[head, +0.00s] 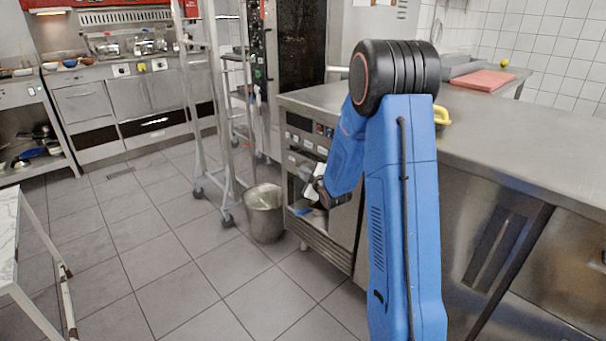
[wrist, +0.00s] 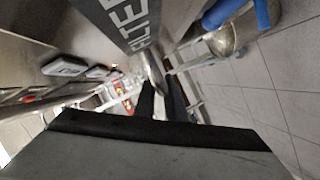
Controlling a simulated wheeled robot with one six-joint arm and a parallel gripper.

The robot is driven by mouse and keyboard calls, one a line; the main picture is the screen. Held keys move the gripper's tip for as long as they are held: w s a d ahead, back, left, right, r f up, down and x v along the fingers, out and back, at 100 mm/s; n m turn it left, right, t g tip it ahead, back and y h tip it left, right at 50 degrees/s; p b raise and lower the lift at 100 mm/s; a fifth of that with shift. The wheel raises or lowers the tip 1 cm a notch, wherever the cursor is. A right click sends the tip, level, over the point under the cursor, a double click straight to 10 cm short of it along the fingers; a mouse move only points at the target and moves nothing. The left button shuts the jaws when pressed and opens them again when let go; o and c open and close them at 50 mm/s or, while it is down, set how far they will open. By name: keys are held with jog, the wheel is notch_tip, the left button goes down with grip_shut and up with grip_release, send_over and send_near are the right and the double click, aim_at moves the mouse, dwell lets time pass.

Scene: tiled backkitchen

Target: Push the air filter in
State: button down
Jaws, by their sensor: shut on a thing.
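The air filter (wrist: 128,20) shows in the wrist view as a dark panel with white lettering ending in "LTER", at the top. A grey rounded part, which looks like its handle, reaches down from it. My gripper (wrist: 161,84) is shut on that part, with a dark finger on each side. In the head view my blue arm bends down to the front of the steel unit under the counter. My gripper there is small, dark and partly hidden by the arm. How deep the filter sits in the unit cannot be told.
A metal bucket (head: 265,214) stands on the floor beside the unit, with a wheeled rack (head: 213,110) behind it. The steel counter (head: 500,140) holds a yellow-handled object (head: 441,115) and a red board (head: 484,80). Open tiled floor lies to the left.

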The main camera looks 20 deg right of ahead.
jog(key=d, duration=0.2)
jog(key=w+d, duration=0.1)
jog(key=shift+d, duration=0.35)
jog(key=c, duration=1.8)
grip_release()
jog(key=shift+w+d, duration=0.1)
jog(key=v, duration=1.7)
jog(key=shift+s+r, duration=0.1)
jog(key=shift+s, duration=0.15)
